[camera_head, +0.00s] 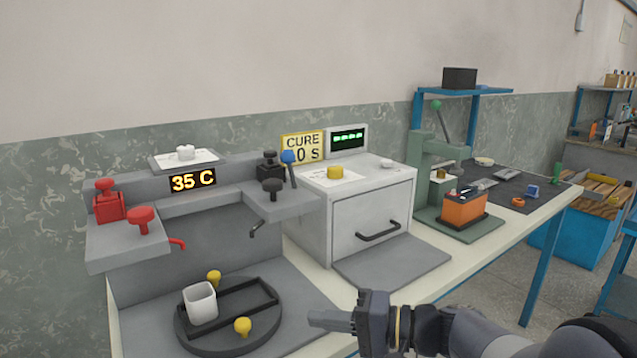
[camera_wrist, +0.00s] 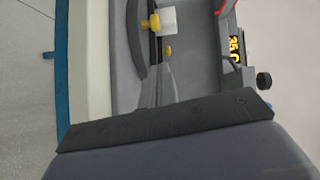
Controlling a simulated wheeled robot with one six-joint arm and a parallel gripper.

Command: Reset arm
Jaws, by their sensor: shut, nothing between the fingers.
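My gripper (camera_head: 330,319) is at the bottom middle of the head view, over the front edge of the bench, right of the round dark turntable (camera_head: 190,335). Its fingers are together with nothing between them. In the wrist view my gripper (camera_wrist: 166,82) points toward the turntable area. A white cup (camera_head: 200,303) stands on the turntable, left of the gripper and apart from it; it also shows in the wrist view (camera_wrist: 169,20). Two yellow knobs (camera_head: 243,326) sit by the turntable's black frame. My arm reaches in from the lower right.
The grey station carries a red knob (camera_head: 141,219) and a "35 C" display (camera_head: 193,181). A white oven box (camera_head: 372,212) with a "CURE" sign (camera_head: 302,147) stands behind the gripper. A green press (camera_head: 436,165) and an orange battery (camera_head: 463,209) are farther right. Open floor lies in front.

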